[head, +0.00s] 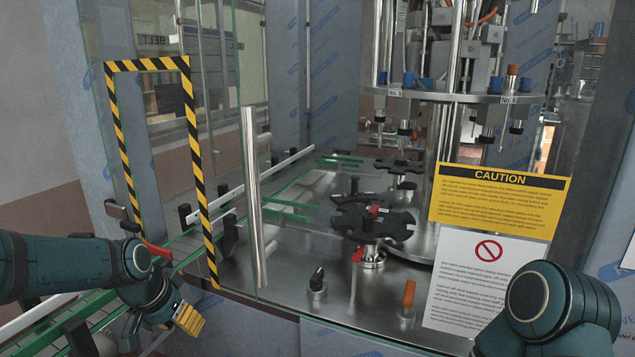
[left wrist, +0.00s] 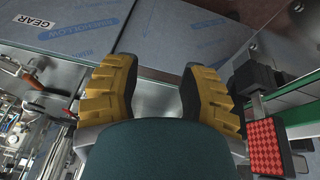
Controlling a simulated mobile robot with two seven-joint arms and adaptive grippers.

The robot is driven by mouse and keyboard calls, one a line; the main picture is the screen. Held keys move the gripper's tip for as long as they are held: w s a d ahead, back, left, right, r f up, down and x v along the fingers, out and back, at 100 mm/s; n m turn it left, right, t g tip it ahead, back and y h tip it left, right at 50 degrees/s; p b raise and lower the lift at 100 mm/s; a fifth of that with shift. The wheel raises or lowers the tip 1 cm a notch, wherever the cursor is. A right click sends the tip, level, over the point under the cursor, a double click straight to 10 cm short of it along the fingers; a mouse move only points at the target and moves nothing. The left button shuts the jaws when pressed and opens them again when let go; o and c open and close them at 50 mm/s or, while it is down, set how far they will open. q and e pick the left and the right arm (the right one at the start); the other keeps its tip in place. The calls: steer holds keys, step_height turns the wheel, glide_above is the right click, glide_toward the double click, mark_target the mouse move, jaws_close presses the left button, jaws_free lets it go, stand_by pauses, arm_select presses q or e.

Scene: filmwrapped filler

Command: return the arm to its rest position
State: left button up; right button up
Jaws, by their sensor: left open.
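My left arm (head: 70,263) comes in from the left, bent at a joint in front of the machine. My left gripper (head: 187,319) hangs at its end, with yellow ridged finger pads, close to the green-edged conveyor. In the left wrist view the two yellow fingers of the left gripper (left wrist: 160,88) stand apart with nothing between them. My right arm (head: 560,305) shows at the lower right, with its dark rounded joint in front of the white notice. The right gripper is outside both views.
A conveyor (head: 95,307) runs beneath the left arm. A striped black-yellow frame (head: 201,190) edges the opening beside it. A yellow caution sign (head: 500,205) and a white notice (head: 470,275) hang at right. A red reflector (left wrist: 268,147) sits beside the left gripper in the wrist view.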

arm_select(q)
steer(key=s+d+f+n, duration=0.1)
steer(key=s+d+f, duration=0.1)
steer(key=d+f, duration=0.35)
steer(key=s+d+f+n+g+h, duration=0.1)
steer(key=s+d+f, duration=0.1)
steer(key=f, duration=0.7)
steer(key=s+d+f, duration=0.3)
steer(key=f, duration=0.4)
steer(key=s+d+f+n, duration=0.3)
steer(key=s+d+f, duration=0.3)
steer(key=s+f, duration=0.3)
steer(key=shift+s+g+h+b, duration=0.3)
steer(key=shift+s+h+b, duration=0.15)
steer(key=shift+s, duration=0.35)
